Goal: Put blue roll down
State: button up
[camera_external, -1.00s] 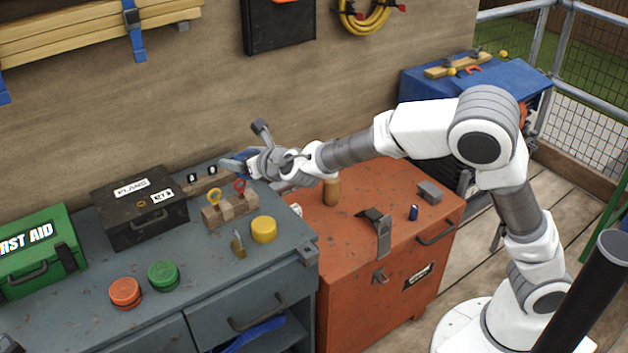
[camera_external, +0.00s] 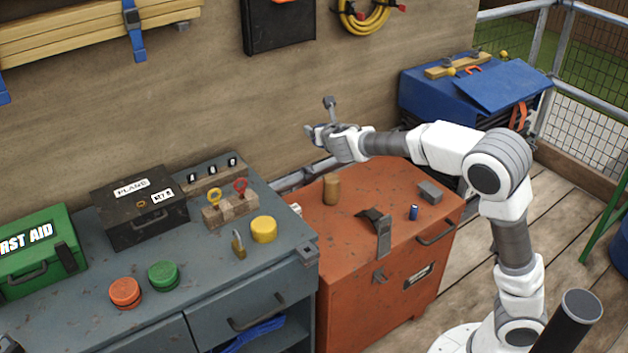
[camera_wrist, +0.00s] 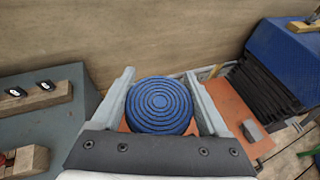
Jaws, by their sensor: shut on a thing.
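The blue roll (camera_wrist: 160,105) is a round blue disc with concentric rings on its face. In the wrist view it sits between the two fingers of my gripper (camera_wrist: 159,76), which are shut on it from both sides. In the external view my gripper (camera_external: 318,133) is raised in front of the wooden wall, above the back of the orange chest (camera_external: 345,225). The roll is small and largely hidden by the gripper there.
On the grey bench (camera_external: 205,255) are orange (camera_external: 125,292), green (camera_external: 163,275) and yellow (camera_external: 264,229) rolls, a padlock (camera_external: 238,245) and a dark box (camera_external: 140,210). The chest top holds a brown cylinder (camera_external: 332,190) and a small blue can (camera_external: 413,212). A blue toolbox (camera_external: 440,95) stands behind.

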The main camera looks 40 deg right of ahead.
jog(key=b, duration=0.3)
send_over(321, 231)
notch_tip(321, 231, down, 30)
jog(key=shift+r, duration=0.1)
jog(key=shift+a+f+b, duration=0.1)
jog(key=shift+f+b, duration=0.45)
jog(key=shift+f, duration=1.6)
jog(key=shift+f, duration=0.15)
jog(key=o, duration=1.3)
jog(key=shift+o, duration=0.2)
jog(key=shift+s+a+r, duration=0.1)
jog(key=shift+s+r, duration=0.2)
jog(key=shift+r, duration=0.05)
jog(key=p+v, duration=0.3)
jog(key=v, duration=0.8)
jog(key=shift+s+a+f+p, duration=0.1)
jog(key=shift+s+p, duration=0.1)
jog(key=shift+p, duration=0.15)
